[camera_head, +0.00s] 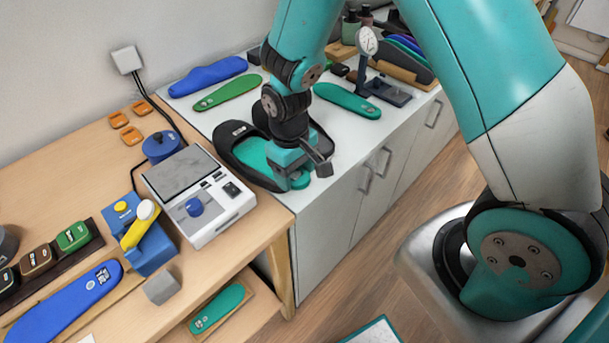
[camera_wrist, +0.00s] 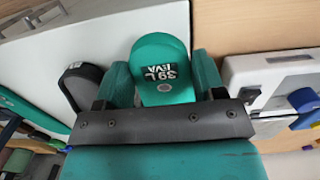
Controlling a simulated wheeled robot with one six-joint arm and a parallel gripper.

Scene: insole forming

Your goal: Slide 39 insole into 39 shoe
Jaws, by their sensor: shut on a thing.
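A teal insole marked 39 L EVA (camera_wrist: 163,52) is between the jaws of my gripper (camera_wrist: 163,72) in the wrist view. Its marked end sticks out past the jaws; the rest is hidden under the gripper. In the head view my gripper (camera_head: 297,178) is low over the front of the white cabinet top, with a teal end (camera_head: 301,184) below it. A black shoe (camera_head: 228,153) lies just left of the gripper with teal (camera_head: 254,154) showing in its opening. I cannot tell whether the two teal parts join. A black labelled shoe end (camera_wrist: 80,84) shows in the wrist view.
A white scale (camera_head: 216,221) stands close on the left on the wooden table (camera_head: 96,165). Blue (camera_head: 207,76), green (camera_head: 228,92) and teal (camera_head: 347,101) insoles lie at the back of the cabinet top. A dial gauge (camera_head: 367,42) stands behind. The cabinet's front edge is near the gripper.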

